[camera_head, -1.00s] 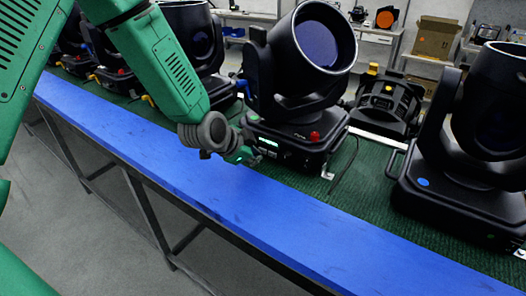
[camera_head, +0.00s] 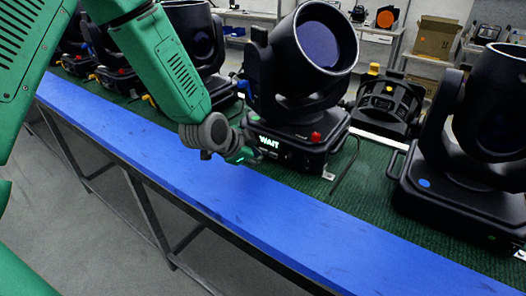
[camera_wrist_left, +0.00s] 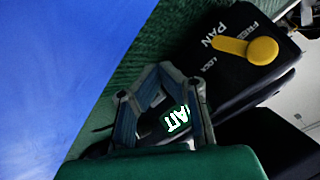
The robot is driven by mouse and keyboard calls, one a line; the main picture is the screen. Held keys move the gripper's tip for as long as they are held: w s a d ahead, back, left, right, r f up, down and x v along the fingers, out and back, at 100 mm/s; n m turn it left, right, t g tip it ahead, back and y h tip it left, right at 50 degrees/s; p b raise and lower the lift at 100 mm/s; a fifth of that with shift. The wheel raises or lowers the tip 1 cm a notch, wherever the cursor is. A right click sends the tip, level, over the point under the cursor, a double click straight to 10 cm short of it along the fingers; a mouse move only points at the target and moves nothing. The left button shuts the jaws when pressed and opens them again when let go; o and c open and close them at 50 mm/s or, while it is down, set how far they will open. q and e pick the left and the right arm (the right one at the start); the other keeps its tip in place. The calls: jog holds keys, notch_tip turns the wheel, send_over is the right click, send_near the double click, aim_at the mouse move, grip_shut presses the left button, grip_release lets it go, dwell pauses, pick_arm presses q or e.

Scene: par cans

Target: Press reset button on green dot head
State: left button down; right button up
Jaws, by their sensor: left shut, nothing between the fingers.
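The black moving head light (camera_head: 290,130) with a green dot (camera_head: 253,116) stands on the green-topped table, lens tilted up. A red round knob (camera_head: 316,136) is on its base. Its small lit display (camera_head: 268,142) reads "WAIT"; the display also shows partly between the fingers in the left wrist view (camera_wrist_left: 177,121). My left gripper (camera_head: 248,156) is shut and empty, its tips close to the front of that base beside the display. In the wrist view the fingers (camera_wrist_left: 168,72) come together near the base. Whether they touch it cannot be told. My right gripper is not in view.
Another light (camera_head: 470,150) with a blue dot (camera_head: 424,183) stands to the right, and more lights stand to the left. A yellow lever (camera_wrist_left: 262,50) is near the fingers in the wrist view. The blue table edge strip (camera_head: 230,215) is clear.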

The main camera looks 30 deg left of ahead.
pick_arm(q)
jog(key=shift+s+d+r, duration=0.1)
jog(key=shift+s, duration=0.4)
jog(key=shift+s+a+p, duration=0.2)
jog(key=shift+s+p, duration=0.2)
jog(key=shift+s, duration=2.1)
